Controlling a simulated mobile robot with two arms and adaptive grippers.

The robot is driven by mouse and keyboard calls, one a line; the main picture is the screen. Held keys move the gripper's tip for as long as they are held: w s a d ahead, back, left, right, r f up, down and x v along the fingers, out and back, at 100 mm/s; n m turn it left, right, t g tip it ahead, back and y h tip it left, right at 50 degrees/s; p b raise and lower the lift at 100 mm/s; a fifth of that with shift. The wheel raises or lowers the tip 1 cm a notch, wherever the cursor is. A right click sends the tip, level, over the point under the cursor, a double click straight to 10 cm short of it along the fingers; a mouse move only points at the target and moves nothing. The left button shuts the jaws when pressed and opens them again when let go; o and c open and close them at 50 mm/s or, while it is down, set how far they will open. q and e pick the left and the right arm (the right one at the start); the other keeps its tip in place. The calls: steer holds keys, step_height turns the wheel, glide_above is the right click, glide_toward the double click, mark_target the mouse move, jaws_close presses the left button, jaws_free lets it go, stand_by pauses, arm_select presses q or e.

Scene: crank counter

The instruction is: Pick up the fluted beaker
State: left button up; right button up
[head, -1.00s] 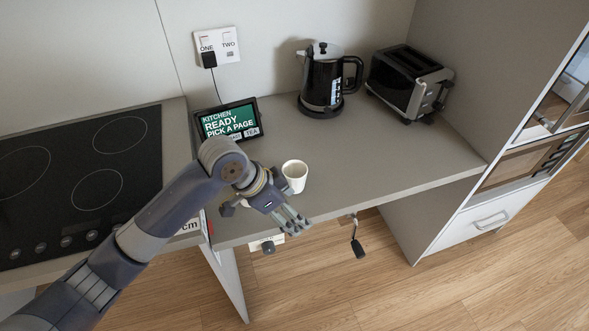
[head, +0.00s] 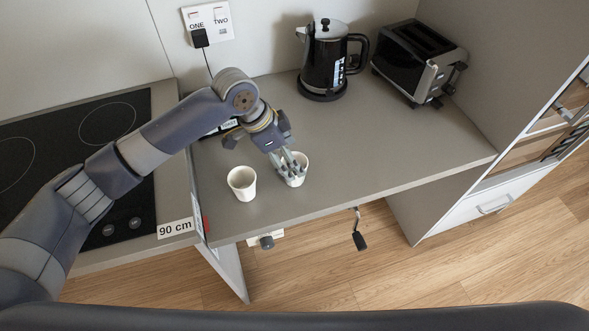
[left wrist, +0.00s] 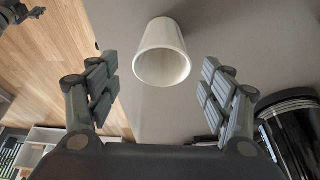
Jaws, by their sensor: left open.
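Two white cups stand upright on the grey counter (head: 380,160). The left cup (head: 242,185) is in the open, apart from my gripper. The right cup (head: 298,181) is partly hidden by my left gripper (head: 290,166), whose fingers are over and around it. In the left wrist view a white cup (left wrist: 160,45) with its mouth facing the camera lies between the open fingers (left wrist: 160,78), with a gap on each side. Its wall looks smooth; I cannot tell which cup is fluted. My right gripper is not in view.
A kettle (head: 325,65) and a toaster (head: 418,60) stand at the back. A tablet (head: 224,127) is mostly hidden behind my arm. A hob (head: 95,120) is at left. A crank (head: 358,240) hangs below the front edge. The counter right of the cups is clear.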

mark_target(301, 158)
arm_select(q)
steer(key=p+x, duration=0.1)
steer(key=x, duration=0.2)
steer(key=shift+w+f, duration=0.1)
steer(key=shift+f, duration=0.2)
steer(key=shift+w+d+f, duration=0.1)
steer(key=shift+d+f, duration=0.1)
steer(key=shift+f, duration=0.35)
steer(key=shift+c, duration=1.4)
steer(key=c, duration=1)
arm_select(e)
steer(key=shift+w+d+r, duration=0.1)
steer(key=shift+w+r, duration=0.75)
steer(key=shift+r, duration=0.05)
